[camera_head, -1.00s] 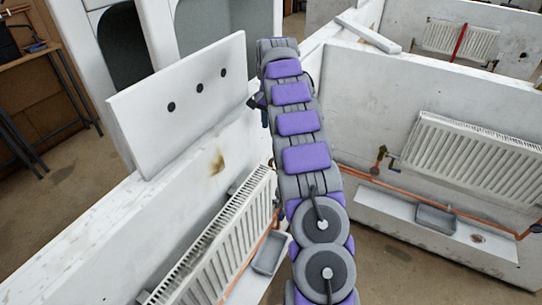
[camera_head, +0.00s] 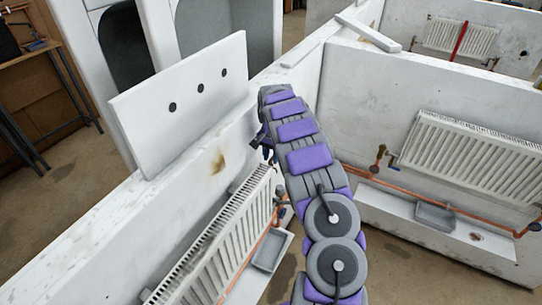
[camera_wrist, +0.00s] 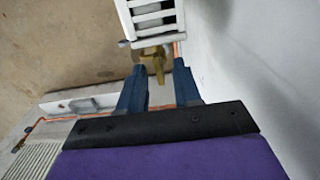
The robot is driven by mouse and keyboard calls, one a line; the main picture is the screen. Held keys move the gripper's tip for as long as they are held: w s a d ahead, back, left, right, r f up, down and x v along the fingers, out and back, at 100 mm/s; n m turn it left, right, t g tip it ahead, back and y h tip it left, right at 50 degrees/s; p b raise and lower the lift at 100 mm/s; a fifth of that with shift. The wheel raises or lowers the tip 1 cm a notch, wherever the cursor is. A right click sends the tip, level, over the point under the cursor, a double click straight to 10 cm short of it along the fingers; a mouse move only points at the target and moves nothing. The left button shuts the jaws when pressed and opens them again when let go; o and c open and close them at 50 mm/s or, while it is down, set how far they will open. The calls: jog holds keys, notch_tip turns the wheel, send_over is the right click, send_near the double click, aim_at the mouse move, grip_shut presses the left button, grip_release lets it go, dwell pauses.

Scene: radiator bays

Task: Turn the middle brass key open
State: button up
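A brass key (camera_wrist: 158,62) shows in the wrist view, at the end of a white radiator (camera_wrist: 150,18), just beyond my fingertips and roughly in line with the gap between them. My gripper (camera_wrist: 160,78) has two blue fingers standing apart, with nothing held between them. In the head view my gripper (camera_head: 264,143) is small and partly hidden by my arm, close to the near wall above the near radiator (camera_head: 222,243). A valve (camera_head: 281,203) at that radiator's end shows beside my arm. I cannot tell from the head view whether it is the same key.
A white board with three dark holes (camera_head: 190,95) stands on the near wall. A grey tray (camera_head: 272,250) lies below the near radiator. To the right are another radiator (camera_head: 468,158), a brass valve (camera_head: 379,158), copper pipe (camera_head: 440,205) and a second tray (camera_head: 435,217).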

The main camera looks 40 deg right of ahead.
jog(key=shift+f, duration=0.25)
grip_shut()
jog(key=shift+a+n, duration=0.1)
jog(key=shift+n, duration=0.3)
jog(key=shift+w+n+b, duration=0.1)
jog(key=shift+n+b, duration=0.4)
jog(key=n+b, duration=0.1)
jog(key=n, duration=0.2)
jog(key=shift+n, duration=0.3)
jog(key=n+b, duration=0.1)
jog(key=n, duration=0.4)
jog(key=shift+r+n, duration=0.1)
jog(key=shift+n, duration=0.6)
